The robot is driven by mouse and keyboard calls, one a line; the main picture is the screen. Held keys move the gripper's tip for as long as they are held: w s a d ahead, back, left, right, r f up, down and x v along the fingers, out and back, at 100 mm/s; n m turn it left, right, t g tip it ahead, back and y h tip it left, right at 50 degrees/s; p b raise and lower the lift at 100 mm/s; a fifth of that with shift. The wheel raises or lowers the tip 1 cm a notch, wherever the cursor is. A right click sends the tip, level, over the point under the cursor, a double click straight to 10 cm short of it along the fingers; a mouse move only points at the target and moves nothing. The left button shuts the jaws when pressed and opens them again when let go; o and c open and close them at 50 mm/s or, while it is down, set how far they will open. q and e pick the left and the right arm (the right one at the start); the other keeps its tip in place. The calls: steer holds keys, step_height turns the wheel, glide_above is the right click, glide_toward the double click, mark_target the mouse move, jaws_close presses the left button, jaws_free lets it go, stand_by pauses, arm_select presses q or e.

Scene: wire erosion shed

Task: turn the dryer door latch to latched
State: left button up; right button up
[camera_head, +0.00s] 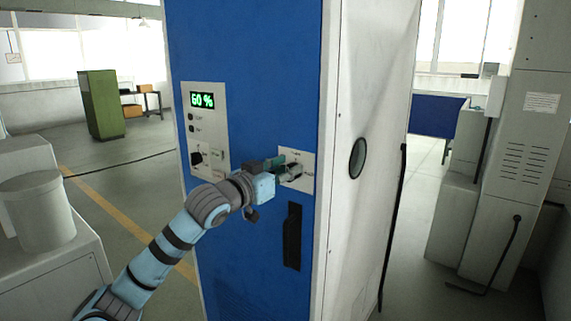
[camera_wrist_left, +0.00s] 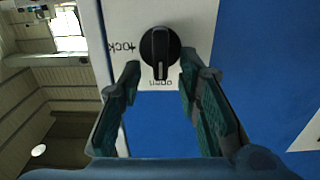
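The dryer (camera_head: 262,75) is a tall cabinet with a blue front. Its latch is a round black knob (camera_wrist_left: 160,52) with a raised bar, on a white plate (camera_head: 305,184). In the left wrist view the bar stands nearly vertical, its lower end towards a label that seems to read "open"; a "lock" label is at its left. My left gripper (camera_head: 284,168) is at the plate and hides the knob in the head view. Its fingers (camera_wrist_left: 158,88) are open, one on each side of the bar's lower end; I see no clear contact. My right gripper is not in view.
A panel (camera_head: 205,120) with a green "60 %" display and a small black knob is left of the latch plate. A black recessed handle (camera_head: 292,236) is below the plate. A grey bin (camera_head: 38,212) stands on a bench at the left.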

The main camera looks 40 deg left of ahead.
arm_select(q)
jaws_close()
steer(key=shift+d+r+m+p, duration=0.1)
steer(key=shift+r+m+p, duration=0.05)
steer(key=shift+m+p, duration=0.6)
steer(key=shift+d+f+m+p, duration=0.25)
steer(key=shift+f+m+p, duration=0.1)
steer(key=shift+m+p, duration=2.1)
steer(key=shift+d+f+m+p, duration=0.3)
steer(key=shift+m+p, duration=1.45)
steer(key=shift+m, duration=1.3)
steer(key=shift+d+f+m+p, duration=0.2)
steer(key=shift+f+m+p, duration=0.15)
steer(key=shift+m+p, duration=2.1)
steer(key=shift+m+b, duration=0.35)
steer(key=shift+m, duration=0.05)
